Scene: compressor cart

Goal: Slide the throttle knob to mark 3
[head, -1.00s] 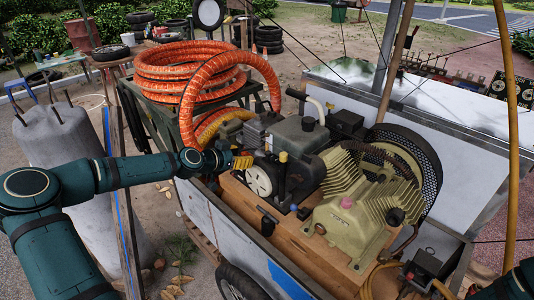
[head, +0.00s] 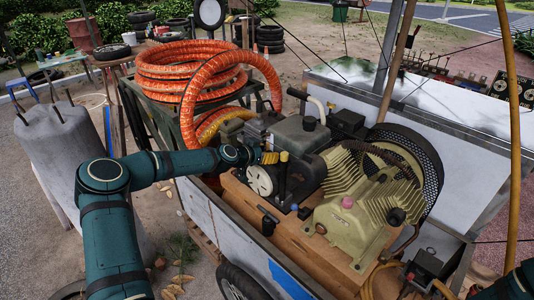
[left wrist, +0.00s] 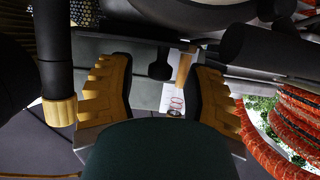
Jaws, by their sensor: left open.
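My left gripper (head: 270,158) reaches in from the left over the engine on the cart, with its yellow fingers near the top of the white recoil housing. In the left wrist view the two yellow fingers of this gripper (left wrist: 160,92) stand wide apart with nothing clasped. A small dark knob (left wrist: 160,68), which looks like the throttle knob, shows in the gap beyond the fingertips, apart from both. A white label (left wrist: 172,100) lies close below it, but its marks are too small to read. I cannot make out the knob in the head view.
A black upright post with a yellow cap (head: 283,158) stands close beside the left gripper. The orange hose coil (head: 190,72) is behind the arm. The beige compressor (head: 350,222) and belt guard (head: 418,155) fill the cart's right side.

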